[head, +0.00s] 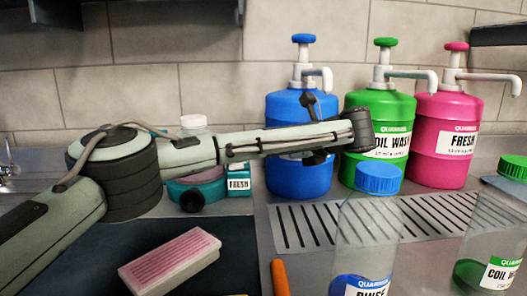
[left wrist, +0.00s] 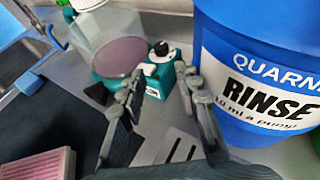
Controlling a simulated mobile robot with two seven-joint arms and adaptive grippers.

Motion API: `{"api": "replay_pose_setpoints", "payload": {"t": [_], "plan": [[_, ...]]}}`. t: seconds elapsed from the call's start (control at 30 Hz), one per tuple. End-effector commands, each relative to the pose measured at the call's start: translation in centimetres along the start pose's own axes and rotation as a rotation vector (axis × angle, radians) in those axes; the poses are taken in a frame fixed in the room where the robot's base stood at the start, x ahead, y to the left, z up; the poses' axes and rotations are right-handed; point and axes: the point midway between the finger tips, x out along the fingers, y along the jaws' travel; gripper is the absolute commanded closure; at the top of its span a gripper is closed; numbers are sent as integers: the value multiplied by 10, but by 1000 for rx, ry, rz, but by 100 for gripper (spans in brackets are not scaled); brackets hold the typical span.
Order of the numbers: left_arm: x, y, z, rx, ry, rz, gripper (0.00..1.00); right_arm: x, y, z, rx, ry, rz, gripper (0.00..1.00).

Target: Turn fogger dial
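The fogger has a teal base (left wrist: 104,78) and a pale clear tank in the left wrist view. Its black dial (left wrist: 162,50), with a white mark beside it, sits on the teal box at the base's right end. My right gripper is not in view.
A blue RINSE jug (head: 298,178) stands close right of the fogger, with green (head: 402,112) and pink (head: 440,110) jugs beyond. A pink-topped block (head: 170,260) lies on the dark mat. Clear bottles (head: 365,230) stand at front right by a slotted drain (head: 310,227).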

Motion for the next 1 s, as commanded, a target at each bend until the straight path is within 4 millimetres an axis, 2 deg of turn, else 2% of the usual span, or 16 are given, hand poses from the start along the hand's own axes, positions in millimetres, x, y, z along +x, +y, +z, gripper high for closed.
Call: {"api": "replay_pose_setpoints", "payload": {"t": [0.27,0.37,0.5,0.67,0.77,1.0], "plan": [[2,1,0,3,1,-5,68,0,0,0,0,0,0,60],[18,6,2,28,7,-52,68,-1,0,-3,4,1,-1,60],[45,16,4,94,14,-182,68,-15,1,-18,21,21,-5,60],[56,24,6,143,8,-281,68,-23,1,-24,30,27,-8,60],[63,23,7,152,6,-295,68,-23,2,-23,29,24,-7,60],[98,12,6,150,6,-290,68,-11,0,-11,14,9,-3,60]]}}
